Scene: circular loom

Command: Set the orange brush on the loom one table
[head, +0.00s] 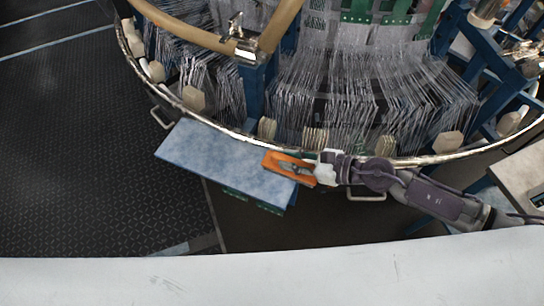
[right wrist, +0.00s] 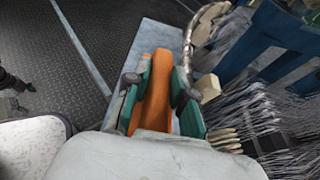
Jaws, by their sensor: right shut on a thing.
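The orange brush (head: 270,160) is at the right end of the pale blue loom table (head: 205,156), at the loom's rim. My right gripper (head: 292,168) comes in from the right and is shut on the brush. In the right wrist view the brush (right wrist: 157,80) lies between the two teal finger pads (right wrist: 158,98), with the table (right wrist: 150,35) beneath and beyond it. I cannot tell whether the brush touches the tabletop. Part of the brush is hidden by the gripper. My left gripper does not show in either view.
The circular loom's metal rim (head: 228,131) runs along the table's far side, with pale rollers and dense threads (head: 330,95) behind it. A blue post (head: 253,92) stands beyond the rim. Most of the tabletop left of the brush is bare. Dark textured floor (head: 75,150) lies to the left.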

